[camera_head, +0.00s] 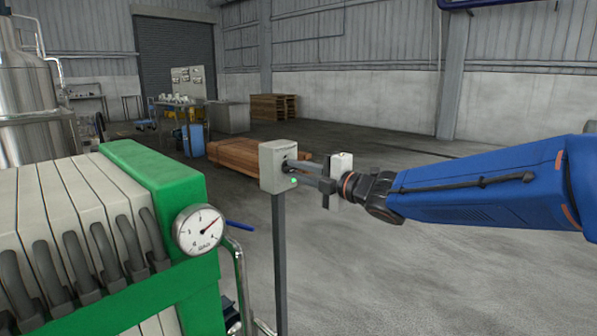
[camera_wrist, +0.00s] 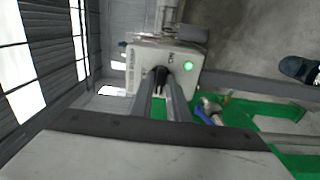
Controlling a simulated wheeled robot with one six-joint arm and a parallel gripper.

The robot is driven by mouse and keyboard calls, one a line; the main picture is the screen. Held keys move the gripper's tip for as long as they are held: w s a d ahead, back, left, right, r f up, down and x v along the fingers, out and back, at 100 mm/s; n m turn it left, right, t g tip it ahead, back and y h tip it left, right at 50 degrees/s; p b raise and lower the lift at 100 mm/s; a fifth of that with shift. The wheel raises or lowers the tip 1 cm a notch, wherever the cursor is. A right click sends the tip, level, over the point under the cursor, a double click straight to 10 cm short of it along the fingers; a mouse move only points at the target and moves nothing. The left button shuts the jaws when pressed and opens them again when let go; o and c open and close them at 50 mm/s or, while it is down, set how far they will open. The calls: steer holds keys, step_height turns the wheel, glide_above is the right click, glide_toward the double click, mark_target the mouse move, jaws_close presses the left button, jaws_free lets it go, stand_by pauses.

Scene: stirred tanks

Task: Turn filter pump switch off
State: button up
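The pump switch is a grey box (camera_head: 279,165) on a thin post, left of the picture's middle in the head view. In the wrist view the box (camera_wrist: 140,67) shows straight ahead, with a lit green lamp (camera_wrist: 189,66) and a dark knob (camera_wrist: 158,77) near small lettering that seems to read ON. My gripper (camera_head: 299,173) is at the front of the box. Its two fingers are apart, with the knob between or just beyond their tips in the wrist view. I cannot tell whether they touch the knob, which the fingers partly hide in the head view.
A green filter press (camera_head: 165,190) with pale plates and a round gauge (camera_head: 199,229) stands close at the left. A blue handle (camera_head: 240,225) sticks out beside it. Timber stacks (camera_head: 240,156) lie behind the post. The floor at right is clear.

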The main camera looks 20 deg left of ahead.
jaws_close()
steer(key=shift+m, duration=0.4)
steer(key=m, duration=0.3)
steer(key=shift+m, duration=0.3)
steer(key=m, duration=0.6)
steer(key=shift+f, duration=0.1)
steer(key=m, duration=0.4)
steer(key=shift+m, duration=1.8)
steer(key=shift+o, duration=2.4)
jaws_free()
